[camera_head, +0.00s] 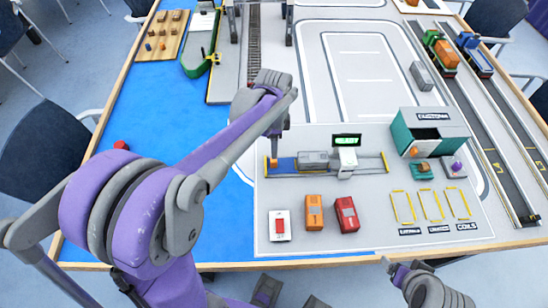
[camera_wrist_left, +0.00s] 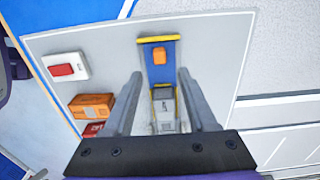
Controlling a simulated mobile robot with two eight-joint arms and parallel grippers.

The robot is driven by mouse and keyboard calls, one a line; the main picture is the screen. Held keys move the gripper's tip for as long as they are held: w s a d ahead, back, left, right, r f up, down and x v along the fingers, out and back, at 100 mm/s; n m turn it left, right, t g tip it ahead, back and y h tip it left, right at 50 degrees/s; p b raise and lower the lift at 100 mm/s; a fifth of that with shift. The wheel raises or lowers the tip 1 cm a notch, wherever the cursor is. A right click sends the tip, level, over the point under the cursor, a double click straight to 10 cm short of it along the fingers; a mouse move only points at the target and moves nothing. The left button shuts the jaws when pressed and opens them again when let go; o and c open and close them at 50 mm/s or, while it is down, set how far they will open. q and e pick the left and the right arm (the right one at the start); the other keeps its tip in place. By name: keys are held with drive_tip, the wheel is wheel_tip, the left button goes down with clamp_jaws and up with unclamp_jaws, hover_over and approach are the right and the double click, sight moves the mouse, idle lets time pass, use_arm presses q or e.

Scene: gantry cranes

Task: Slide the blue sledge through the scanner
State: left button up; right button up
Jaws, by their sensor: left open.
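The blue sledge (camera_head: 287,165) lies at the left end of a yellow-edged track, with an orange block (camera_head: 273,162) on its left part. A grey container (camera_head: 314,158) stands beside the block, to its right. The scanner (camera_head: 347,155), white with a green display, stands over the track further right. My left gripper (camera_head: 276,132) is above the sledge's left part, pointing down. In the left wrist view its open fingers (camera_wrist_left: 159,75) are on either side of the sledge (camera_wrist_left: 158,70), with nothing between them gripped. My right gripper (camera_head: 395,268) shows only partly at the bottom edge.
A red switch (camera_head: 280,225), an orange box (camera_head: 314,212) and a red box (camera_head: 347,214) stand in front of the track. A green-walled shed (camera_head: 428,133) stands right of the scanner. Yellow frames (camera_head: 430,205) lie at the front right.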

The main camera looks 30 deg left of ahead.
use_arm(q)
wheel_tip(320, 180, down, 9)
drive_tip(key=shift+r+b, duration=0.1)
drive_tip(key=shift+b, duration=0.25)
clamp_jaws()
idle(1.3)
